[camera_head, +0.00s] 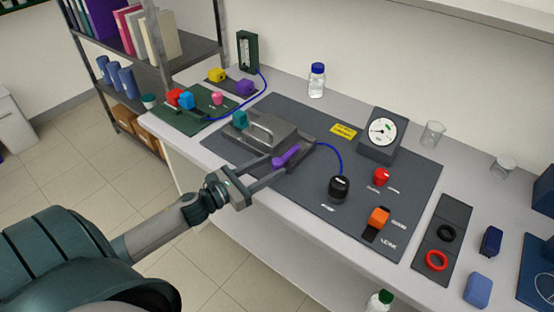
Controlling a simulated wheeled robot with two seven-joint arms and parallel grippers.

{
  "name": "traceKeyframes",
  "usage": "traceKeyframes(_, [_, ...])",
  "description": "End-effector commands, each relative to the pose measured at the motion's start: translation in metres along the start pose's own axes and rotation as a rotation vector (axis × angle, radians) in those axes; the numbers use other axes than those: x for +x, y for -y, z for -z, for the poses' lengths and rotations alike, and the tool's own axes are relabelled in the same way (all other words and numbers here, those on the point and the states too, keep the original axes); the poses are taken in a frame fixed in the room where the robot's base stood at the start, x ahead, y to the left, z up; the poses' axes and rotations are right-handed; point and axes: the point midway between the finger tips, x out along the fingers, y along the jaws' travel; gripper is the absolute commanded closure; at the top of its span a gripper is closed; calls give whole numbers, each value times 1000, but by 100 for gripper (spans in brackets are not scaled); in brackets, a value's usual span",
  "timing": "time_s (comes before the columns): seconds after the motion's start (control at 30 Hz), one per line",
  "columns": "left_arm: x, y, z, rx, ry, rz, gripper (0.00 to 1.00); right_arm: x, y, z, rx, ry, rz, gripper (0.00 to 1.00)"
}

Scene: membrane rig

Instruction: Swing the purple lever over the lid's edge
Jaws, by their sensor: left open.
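The purple lever (287,156) sticks out at the near right side of the grey metal cell on the bench. The cell's lid (262,139) carries a pale arched handle and looks closed. A teal block-like part (240,119) sits at the lid's left side. My left gripper (272,169) comes in from the lower left, open, with its two fingers pointing at the cell's near edge. Its fingertips are close to the purple lever; I cannot tell whether they touch it. My right gripper is not in view.
A black knob (339,188), a gauge (381,135), a red knob (381,176) and an orange switch (378,217) stand on the dark mat (300,195) to the right. A blue tube (338,158) runs from the cell. A green board (193,122) lies behind left.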

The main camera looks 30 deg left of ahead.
Motion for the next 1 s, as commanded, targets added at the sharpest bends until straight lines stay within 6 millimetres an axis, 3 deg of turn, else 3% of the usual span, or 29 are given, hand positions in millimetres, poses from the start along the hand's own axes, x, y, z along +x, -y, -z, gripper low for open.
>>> traceKeyframes(0.3, [29, 0, -1, 0, 1, 0, 56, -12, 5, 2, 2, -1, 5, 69])
traceKeyframes(0.7, [32, 0, 0, 0, 0, 0, 56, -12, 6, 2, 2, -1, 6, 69])
traceKeyframes(0.9, [32, 0, 0, 0, 0, 1, 100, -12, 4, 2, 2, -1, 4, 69])
traceKeyframes(1.0, [32, 1, 0, 0, 0, 1, 100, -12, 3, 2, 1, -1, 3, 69])
